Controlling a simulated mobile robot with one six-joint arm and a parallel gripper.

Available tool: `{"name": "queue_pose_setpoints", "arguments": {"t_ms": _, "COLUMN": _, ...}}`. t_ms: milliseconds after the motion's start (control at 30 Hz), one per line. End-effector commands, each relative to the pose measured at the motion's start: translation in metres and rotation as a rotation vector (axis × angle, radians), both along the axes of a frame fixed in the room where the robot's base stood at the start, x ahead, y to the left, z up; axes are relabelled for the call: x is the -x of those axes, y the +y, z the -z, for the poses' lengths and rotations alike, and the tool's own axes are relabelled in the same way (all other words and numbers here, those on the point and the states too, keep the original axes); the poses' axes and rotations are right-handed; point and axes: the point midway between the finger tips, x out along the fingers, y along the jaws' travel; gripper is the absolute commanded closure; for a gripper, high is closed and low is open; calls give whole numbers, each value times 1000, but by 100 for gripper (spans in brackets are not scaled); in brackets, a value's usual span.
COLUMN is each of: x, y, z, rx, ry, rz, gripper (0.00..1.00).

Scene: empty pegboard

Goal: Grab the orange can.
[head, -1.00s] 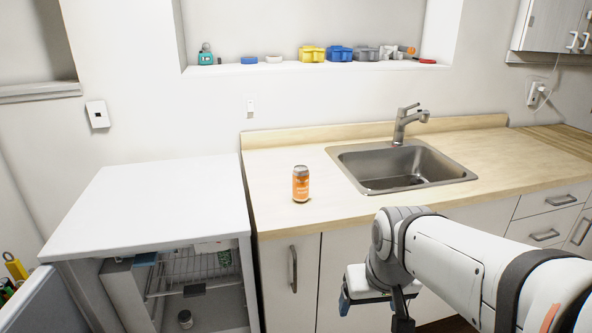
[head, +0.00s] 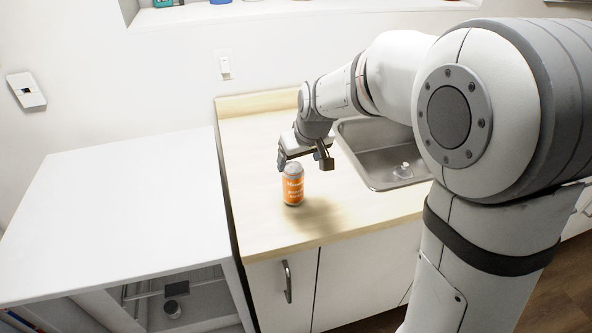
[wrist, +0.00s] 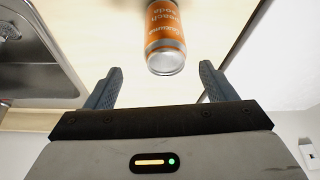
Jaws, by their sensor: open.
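The orange can (head: 293,188) stands upright on the wooden counter, left of the sink. It has an orange label with white lettering and a silver end. My gripper (head: 304,164) is just above and behind the top of the can in the head view. In the wrist view the can (wrist: 165,35) lies ahead of my gripper (wrist: 158,80), between the lines of its two spread fingers, with a gap to the fingertips. The gripper is open and empty.
The counter (head: 265,235) is bare around the can. The sink (head: 385,165) is to the right. A white-topped cabinet or fridge (head: 120,200) with an open front stands to the left. The wall (head: 170,75) is behind.

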Motion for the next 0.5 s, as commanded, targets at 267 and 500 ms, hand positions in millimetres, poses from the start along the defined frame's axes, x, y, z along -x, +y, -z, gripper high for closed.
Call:
{"name": "queue_pose_setpoints", "arguments": {"t_ms": 267, "x": -9, "y": 4, "z": 30, "rx": 1, "ry": 5, "rz": 10, "gripper": 23}}
{"name": "queue_pose_setpoints", "arguments": {"t_ms": 500, "x": -19, "y": 9, "z": 60, "rx": 1, "ry": 4, "rz": 17, "gripper": 23}}
